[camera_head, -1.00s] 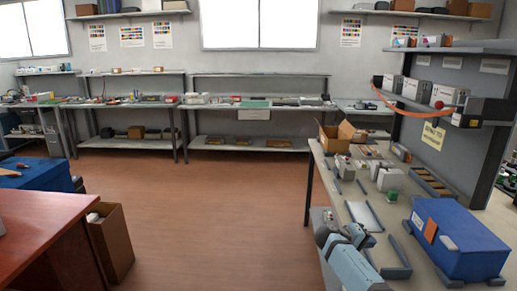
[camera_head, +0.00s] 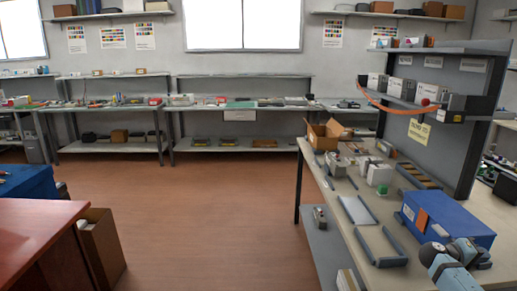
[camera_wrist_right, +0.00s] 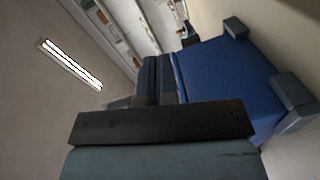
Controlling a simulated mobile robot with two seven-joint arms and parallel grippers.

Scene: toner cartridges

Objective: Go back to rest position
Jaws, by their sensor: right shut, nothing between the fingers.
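My right arm, pale blue-grey, shows at the lower right of the head view, in front of the blue box on the workbench. Its gripper (camera_head: 482,260) is small and partly hidden there. In the right wrist view, the dark fingers (camera_wrist_right: 158,80) are together and empty, beyond a black bar, with the blue box behind them. Whether the gripper touches the box is not clear. My left gripper is out of view.
A cardboard box (camera_head: 323,134), small parts and grey rails lie on the bench. A red-brown desk (camera_head: 35,235) stands at left. The middle floor (camera_head: 210,220) is open.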

